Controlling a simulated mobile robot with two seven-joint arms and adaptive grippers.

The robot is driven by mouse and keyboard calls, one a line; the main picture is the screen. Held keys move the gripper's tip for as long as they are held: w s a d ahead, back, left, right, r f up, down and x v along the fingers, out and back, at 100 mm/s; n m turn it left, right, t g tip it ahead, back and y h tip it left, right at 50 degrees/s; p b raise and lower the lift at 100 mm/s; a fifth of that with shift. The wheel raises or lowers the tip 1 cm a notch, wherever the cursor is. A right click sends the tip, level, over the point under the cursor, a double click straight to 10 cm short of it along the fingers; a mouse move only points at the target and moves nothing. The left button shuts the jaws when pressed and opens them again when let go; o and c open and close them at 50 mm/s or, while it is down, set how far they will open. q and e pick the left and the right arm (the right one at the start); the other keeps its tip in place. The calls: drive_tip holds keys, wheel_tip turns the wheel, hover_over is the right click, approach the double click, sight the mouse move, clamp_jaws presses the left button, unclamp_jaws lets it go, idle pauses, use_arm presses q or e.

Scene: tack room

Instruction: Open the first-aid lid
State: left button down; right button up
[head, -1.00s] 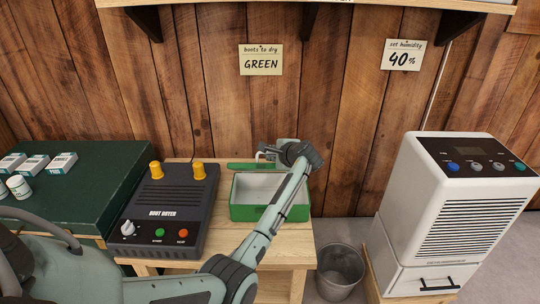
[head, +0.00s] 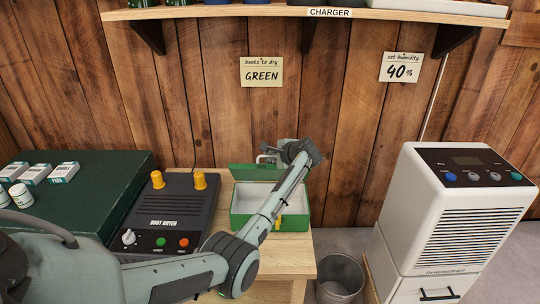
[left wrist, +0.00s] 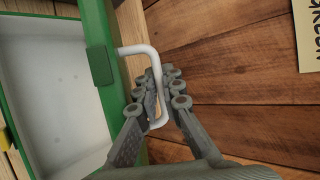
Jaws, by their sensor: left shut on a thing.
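The first-aid box is a green box (head: 240,219) with a pale inside, on the wooden stand in the head view. Its green lid (head: 252,172) is raised at the back, so the box is open. In the left wrist view the lid shows nearly edge-on (left wrist: 104,60), beside the pale inside of the box. My left gripper (head: 290,152) is behind the box at the lid. In the wrist view it (left wrist: 158,100) is shut on the lid's white bent handle (left wrist: 139,49). My left forearm hides the box's right part. My right gripper is not in view.
A black boot dryer (head: 172,216) stands close left of the box. A dark green chest (head: 100,182) with small cartons is farther left. A grey bin (head: 340,275) and white dehumidifier (head: 462,210) are at right. A plank wall is behind, with a shelf (head: 230,12) above.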

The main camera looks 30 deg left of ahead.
use_arm(q)
drive_tip(key=shift+w+a+r+t, duration=0.2)
drive_tip(key=shift+w+a+r, duration=0.15)
drive_tip(key=shift+r, duration=0.2)
drive_tip(key=shift+w+a+r+t, duration=0.2)
drive_tip(key=shift+w+a+r, duration=0.05)
drive_tip(key=shift+w+r, duration=0.25)
drive_tip(key=c, duration=1.9)
unclamp_jaws()
drive_tip(key=shift+y, duration=0.3)
drive_tip(key=shift+s+f, duration=0.2)
drive_tip(key=shift+f, duration=0.05)
drive_tip(key=shift+o, duration=1)
drive_tip(key=shift+f, duration=0.15)
